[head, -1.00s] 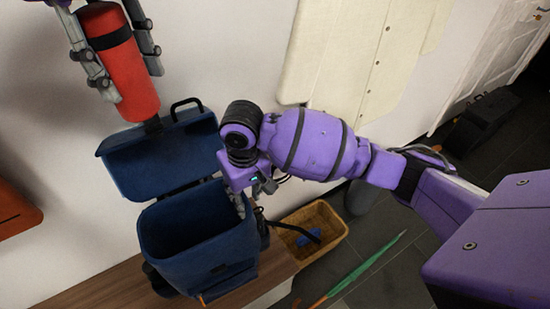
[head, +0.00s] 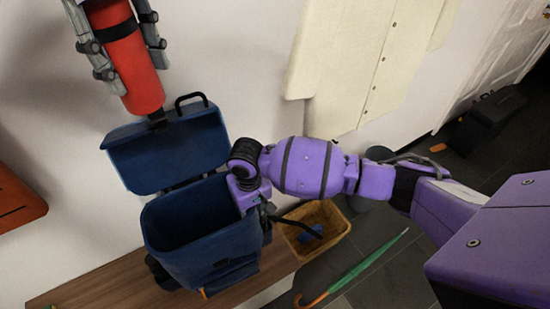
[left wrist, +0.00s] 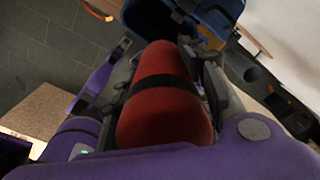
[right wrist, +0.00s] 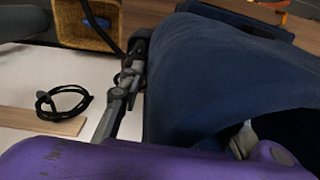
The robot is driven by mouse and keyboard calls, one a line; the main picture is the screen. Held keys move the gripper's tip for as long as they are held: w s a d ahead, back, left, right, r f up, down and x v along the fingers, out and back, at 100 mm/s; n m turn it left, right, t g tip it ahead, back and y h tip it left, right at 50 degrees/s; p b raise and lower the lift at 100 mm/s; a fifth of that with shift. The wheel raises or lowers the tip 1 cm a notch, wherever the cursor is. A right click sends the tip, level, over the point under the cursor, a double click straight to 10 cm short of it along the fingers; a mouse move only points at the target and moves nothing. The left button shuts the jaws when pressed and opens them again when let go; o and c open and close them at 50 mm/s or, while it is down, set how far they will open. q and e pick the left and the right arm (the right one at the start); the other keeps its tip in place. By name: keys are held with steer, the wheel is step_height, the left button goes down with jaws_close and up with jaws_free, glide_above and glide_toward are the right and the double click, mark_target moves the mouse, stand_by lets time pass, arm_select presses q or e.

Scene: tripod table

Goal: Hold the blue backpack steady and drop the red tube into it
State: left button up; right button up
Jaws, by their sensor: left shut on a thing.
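The blue backpack (head: 205,255) stands open on a wooden bench, its lid (head: 165,150) raised against the wall. My left gripper (head: 137,70) is shut on the red tube (head: 128,60), above the lid. In the left wrist view the tube (left wrist: 165,110) lies between the fingers, with the backpack (left wrist: 165,22) beyond. My right gripper (right wrist: 180,115) is at the backpack's right rim, one finger outside and one partly hidden inside. The backpack's side (right wrist: 195,70) lies between them; whether they press on it is unclear.
A wicker basket (head: 335,222) with a blue item sits right of the backpack. A green umbrella (head: 355,270) lies on the dark floor. A cream coat (head: 345,65) hangs on the wall. An orange object (head: 18,205) is at the left.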

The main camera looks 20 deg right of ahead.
steer(key=shift+w, duration=0.15)
steer(key=shift+c, duration=0.3)
jaws_close()
